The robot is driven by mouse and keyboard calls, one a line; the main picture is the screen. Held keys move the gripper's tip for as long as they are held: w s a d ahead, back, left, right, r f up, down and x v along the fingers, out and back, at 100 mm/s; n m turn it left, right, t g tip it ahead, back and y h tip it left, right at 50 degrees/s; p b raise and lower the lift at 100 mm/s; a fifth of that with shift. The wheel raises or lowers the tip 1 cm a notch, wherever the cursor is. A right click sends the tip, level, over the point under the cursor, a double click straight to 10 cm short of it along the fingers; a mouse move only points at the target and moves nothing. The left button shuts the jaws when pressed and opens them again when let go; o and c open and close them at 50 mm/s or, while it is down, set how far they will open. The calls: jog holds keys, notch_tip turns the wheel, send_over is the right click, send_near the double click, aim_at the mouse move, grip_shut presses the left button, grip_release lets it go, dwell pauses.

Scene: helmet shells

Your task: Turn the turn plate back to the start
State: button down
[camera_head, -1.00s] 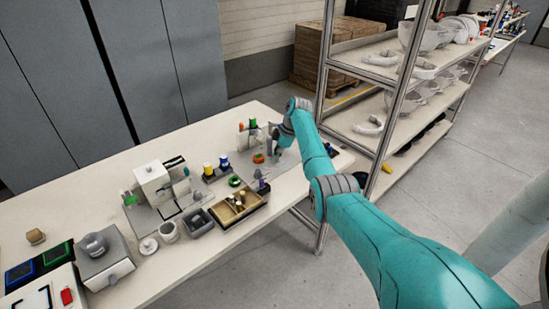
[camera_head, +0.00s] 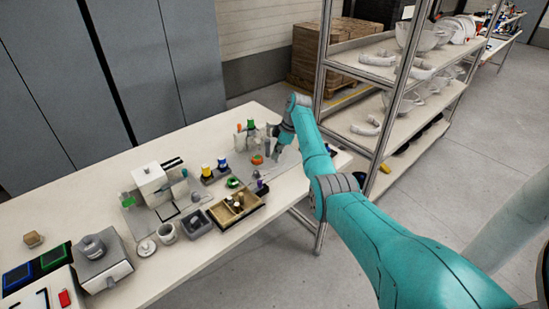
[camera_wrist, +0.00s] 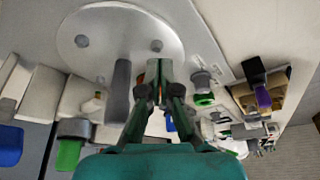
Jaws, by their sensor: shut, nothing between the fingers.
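The turn plate (camera_wrist: 110,32) is a pale round disc with two dark round spots, at the top of the wrist view. My gripper (camera_wrist: 158,68) is shut and empty, with its fingertips at the lower edge of the disc in that view. I cannot tell whether they touch it. A dark grey post (camera_wrist: 121,88) stands just left of the fingers, at the disc's edge. In the head view my gripper (camera_head: 274,154) is low over the far right part of the table, partly hiding what lies there.
The white table (camera_head: 190,262) holds a green ring (camera_head: 233,182), an orange ring (camera_head: 257,159), a brown tray (camera_head: 222,217) and a white box (camera_head: 152,178). A metal shelf (camera_head: 350,68) stands to the right behind my arm. The table's front strip is mostly clear.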

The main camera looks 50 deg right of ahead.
jog(key=v, duration=1)
jog(key=shift+s+d+r, duration=0.1)
jog(key=shift+s, duration=0.05)
